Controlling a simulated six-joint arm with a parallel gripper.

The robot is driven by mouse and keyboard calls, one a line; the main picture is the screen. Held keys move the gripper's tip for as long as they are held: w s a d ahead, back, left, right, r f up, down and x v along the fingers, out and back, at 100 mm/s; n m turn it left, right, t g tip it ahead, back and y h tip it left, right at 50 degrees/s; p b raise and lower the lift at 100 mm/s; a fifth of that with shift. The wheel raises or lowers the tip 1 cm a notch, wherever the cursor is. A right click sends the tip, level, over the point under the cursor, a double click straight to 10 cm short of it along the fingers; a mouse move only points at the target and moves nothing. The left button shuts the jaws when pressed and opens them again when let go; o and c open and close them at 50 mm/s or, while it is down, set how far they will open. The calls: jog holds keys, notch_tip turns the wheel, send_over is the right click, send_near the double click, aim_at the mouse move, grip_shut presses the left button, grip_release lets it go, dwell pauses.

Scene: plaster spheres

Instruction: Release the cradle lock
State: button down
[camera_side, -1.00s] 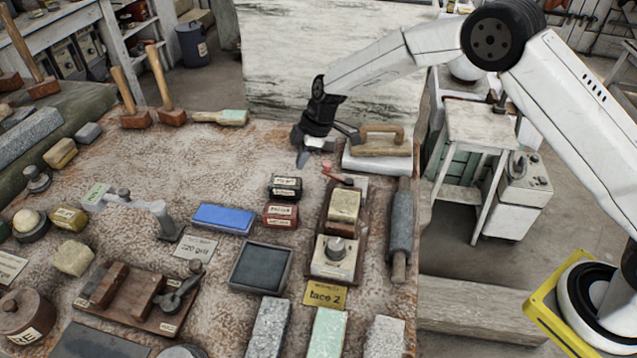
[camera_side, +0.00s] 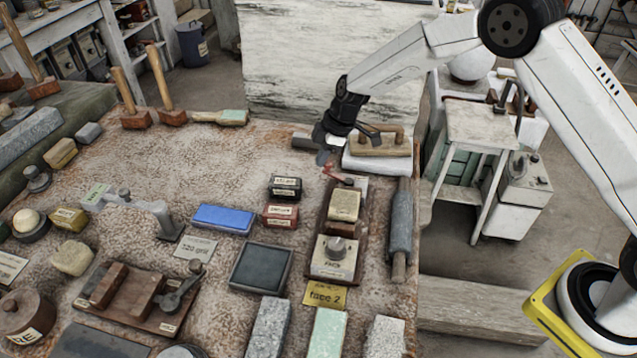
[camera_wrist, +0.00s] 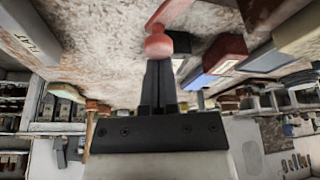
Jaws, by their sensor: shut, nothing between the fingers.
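The cradle (camera_side: 324,230) is a dark wooden base on the right side of the bench. My gripper (camera_side: 323,159) is shut and empty, just beyond and slightly left of the lever. In the wrist view my fingertips (camera_wrist: 159,64) are right at the knob; I cannot tell whether they touch it.
A wooden-handled float (camera_side: 380,145) on a pale slab lies right of my gripper. A grey roller (camera_side: 399,228) lies right of the cradle. Dark and red small boxes (camera_side: 281,215) and a blue block (camera_side: 222,219) lie left.

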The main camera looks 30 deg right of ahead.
jog(key=shift+d, duration=0.55)
jog(key=shift+f, duration=0.1)
jog(key=shift+s+a, duration=0.1)
jog(key=shift+s, duration=0.05)
jog(key=shift+s+a+f, duration=0.1)
jog(key=shift+s+a, duration=0.1)
jog(key=shift+a, duration=0.1)
jog(key=shift+s+a, duration=0.1)
jog(key=shift+a, duration=0.2)
jog(key=shift+a+r, duration=0.15)
jog(key=shift+r, duration=0.05)
jog(key=shift+w+a+r, duration=0.1)
jog(key=shift+w+a, duration=0.3)
jog(key=shift+a, duration=0.2)
jog(key=shift+w+a+r, duration=0.1)
jog(key=shift+w+a, duration=0.3)
jog(key=shift+a, duration=0.15)
jog(key=v, duration=1)
jog(key=shift+a, duration=0.4)
jog(key=shift+r, duration=0.1)
